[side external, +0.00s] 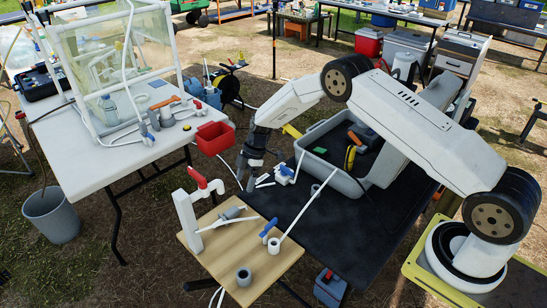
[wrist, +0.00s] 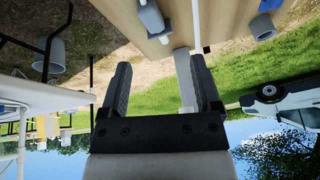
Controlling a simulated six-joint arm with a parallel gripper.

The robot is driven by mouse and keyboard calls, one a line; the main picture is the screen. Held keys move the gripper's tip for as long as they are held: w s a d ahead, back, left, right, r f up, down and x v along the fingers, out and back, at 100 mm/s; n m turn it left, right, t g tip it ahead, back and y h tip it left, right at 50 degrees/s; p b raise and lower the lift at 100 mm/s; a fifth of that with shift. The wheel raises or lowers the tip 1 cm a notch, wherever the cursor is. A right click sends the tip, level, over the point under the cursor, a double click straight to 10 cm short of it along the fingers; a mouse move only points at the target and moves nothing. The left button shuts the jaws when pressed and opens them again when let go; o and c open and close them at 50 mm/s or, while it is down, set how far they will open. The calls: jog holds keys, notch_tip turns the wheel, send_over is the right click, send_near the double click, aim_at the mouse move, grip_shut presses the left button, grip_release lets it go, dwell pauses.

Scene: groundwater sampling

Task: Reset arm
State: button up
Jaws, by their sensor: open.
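My gripper (side external: 247,179) hangs below my wrist in the side external view, its dark fingers pointing down. It is above and behind the light wooden board (side external: 225,248), left of the grey tub. In the wrist view my gripper (wrist: 160,72) has its two fingers wide apart, with nothing held between them. A white post (wrist: 185,82) shows beside the right finger there; I cannot tell its distance. In the side external view the white post (side external: 187,222) stands on the board, with a red-handled tap (side external: 199,181) at its top.
The board also carries a blue-handled valve (side external: 268,229) and a grey fitting (side external: 244,276). A grey tub (side external: 343,179) stands on the dark table (side external: 345,240). A red bin (side external: 212,138) hangs at the white table's edge (side external: 110,165). A white-framed tank (side external: 115,65) stands behind.

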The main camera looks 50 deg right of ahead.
jog(key=s+r+m+t+h, duration=0.1)
jog(key=s+r+m, duration=0.4)
jog(key=s, duration=0.4)
jog(key=s+d+r+m+h, duration=0.1)
jog(key=s+r+m, duration=0.4)
jog(key=s, duration=0.5)
jog(key=s+r+m+t+h, duration=0.1)
jog(key=s+r+m+h, duration=0.1)
jog(key=s+r+m, duration=0.3)
jog(key=s+r, duration=0.2)
jog(key=s, duration=0.2)
jog(key=shift+s+d+r+t+h, duration=0.2)
jog(key=shift+d+r+t+h, duration=0.1)
jog(key=shift+d+h, duration=0.1)
